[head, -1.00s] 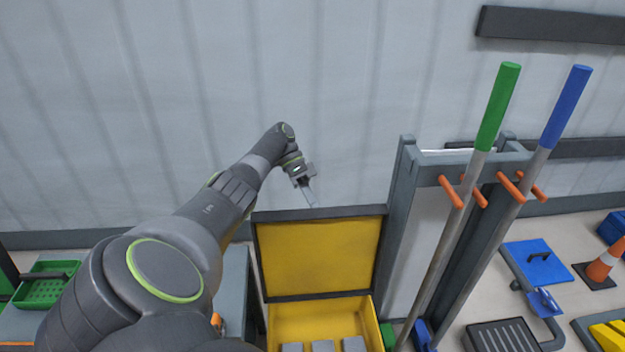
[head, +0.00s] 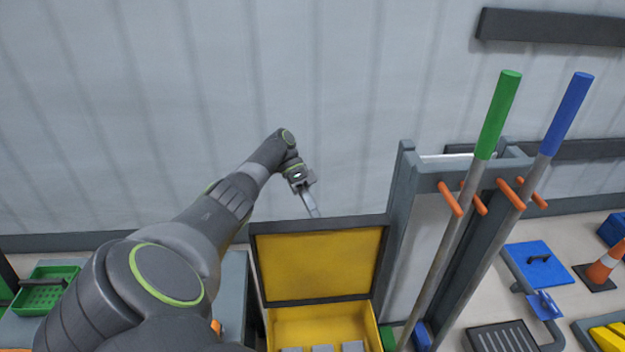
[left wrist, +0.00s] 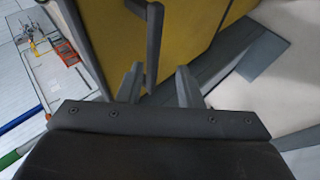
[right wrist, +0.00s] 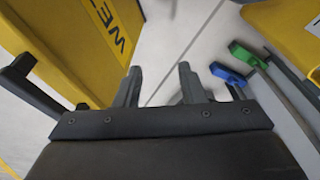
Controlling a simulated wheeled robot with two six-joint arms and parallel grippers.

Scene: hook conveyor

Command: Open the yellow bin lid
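The yellow bin (head: 335,317) stands at the bottom middle of the head view. Its dark-framed lid (head: 320,268) is raised nearly upright, with the yellow inner face toward me. My left gripper (head: 313,212) is behind the lid's top edge. In the left wrist view, the left gripper (left wrist: 160,82) has its fingers apart. A dark handle bar (left wrist: 154,45) on a yellow panel reaches between them; contact is unclear. My right gripper (right wrist: 158,82) is open and empty in the right wrist view, beside a yellow panel with dark letters (right wrist: 108,30); it is outside the head view.
Grey blocks (head: 322,348) lie in the bin. Right of it stands a grey rack (head: 396,230) with orange pegs, a green-handled pole (head: 498,112) and a blue-handled pole (head: 568,108). A green basket (head: 45,290) is at left. A wall (head: 330,100) rises behind.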

